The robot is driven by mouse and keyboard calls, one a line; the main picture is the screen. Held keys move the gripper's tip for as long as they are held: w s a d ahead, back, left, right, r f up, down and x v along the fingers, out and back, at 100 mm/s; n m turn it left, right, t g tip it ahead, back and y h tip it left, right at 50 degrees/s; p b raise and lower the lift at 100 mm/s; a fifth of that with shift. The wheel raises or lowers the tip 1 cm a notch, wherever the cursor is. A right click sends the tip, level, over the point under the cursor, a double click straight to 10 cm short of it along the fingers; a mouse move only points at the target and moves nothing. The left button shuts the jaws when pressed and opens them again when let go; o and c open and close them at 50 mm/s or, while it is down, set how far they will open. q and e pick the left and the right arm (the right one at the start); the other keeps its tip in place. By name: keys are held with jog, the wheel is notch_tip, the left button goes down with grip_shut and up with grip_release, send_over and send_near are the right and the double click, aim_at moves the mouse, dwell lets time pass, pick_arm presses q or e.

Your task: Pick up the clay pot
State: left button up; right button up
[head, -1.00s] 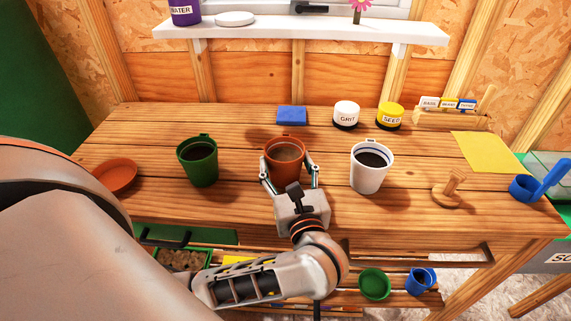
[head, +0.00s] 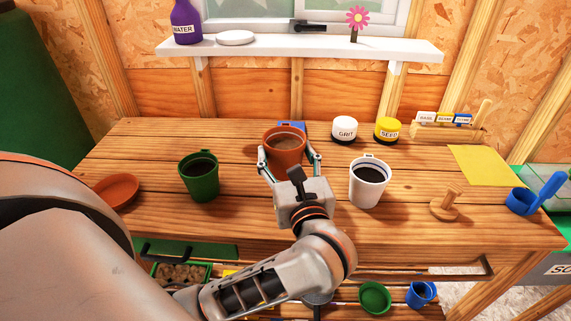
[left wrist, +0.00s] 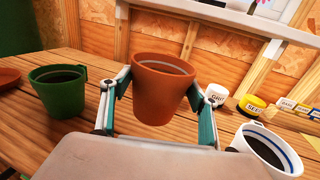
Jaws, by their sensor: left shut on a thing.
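The clay pot (head: 285,149) is orange-brown terracotta with a pale ring inside its rim. It is upright between the fingers of my left gripper (head: 289,160), near the middle of the workbench. The left gripper is shut on the pot from both sides. In the left wrist view the pot (left wrist: 160,92) fills the space between the two fingers, and its base appears raised off the bench. The gripper body hides part of the bench below it. My right gripper is not in view.
A green pot (head: 199,180) stands left and a white pot (head: 369,184) right. Behind are a blue block (head: 291,126), a grit jar (head: 344,130) and a seed jar (head: 387,131). An orange saucer (head: 116,192) lies at left, a wooden tamper (head: 446,206) at right.

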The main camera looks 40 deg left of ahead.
pick_arm(q)
notch_tip(320, 180, up, 12)
jog(key=p, duration=0.1)
jog(key=shift+r+p, duration=0.15)
jog(key=shift+p, duration=0.2)
dwell(0.4)
